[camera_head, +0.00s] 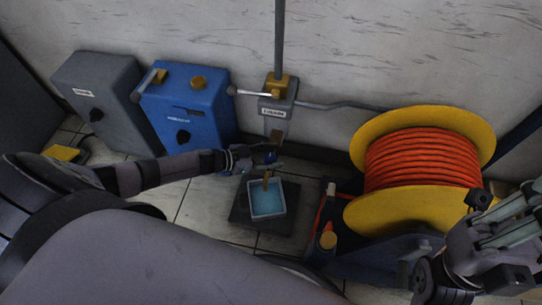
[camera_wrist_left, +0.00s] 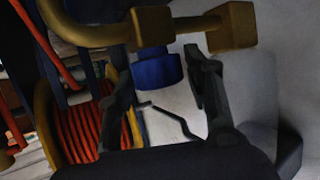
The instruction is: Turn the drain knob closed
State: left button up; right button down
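The drain knob is most likely the dark blue round knob (camera_wrist_left: 157,72) on a brass-coloured pipe (camera_wrist_left: 190,25) in the left wrist view. A small dark blue part of it (camera_head: 269,157) shows in the head view below the grey labelled box (camera_head: 276,112). My left gripper (camera_head: 262,157) has reached in from the left, above the water tray. In the left wrist view its fingers (camera_wrist_left: 157,72) are apart, one on each side of the knob; I cannot tell whether they touch it. My right gripper (camera_head: 487,215) is at the far right, away from the knob, its fingers unclear.
A square tray of blue water (camera_head: 282,199) stands on a dark base under my left gripper. A blue box (camera_head: 210,128) and a grey box (camera_head: 86,88) stand at left. A yellow reel with orange hose (camera_head: 380,125) fills the right. A pipe (camera_head: 280,40) runs up the wall.

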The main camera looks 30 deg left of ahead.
pick_arm(q)
jog(key=shift+o, duration=0.5)
jog(key=shift+s+a, duration=0.1)
jog(key=shift+s+a, duration=0.1)
jog(key=v, duration=1.1)
jog(key=shift+s+r, duration=0.2)
jog(key=shift+a, duration=0.2)
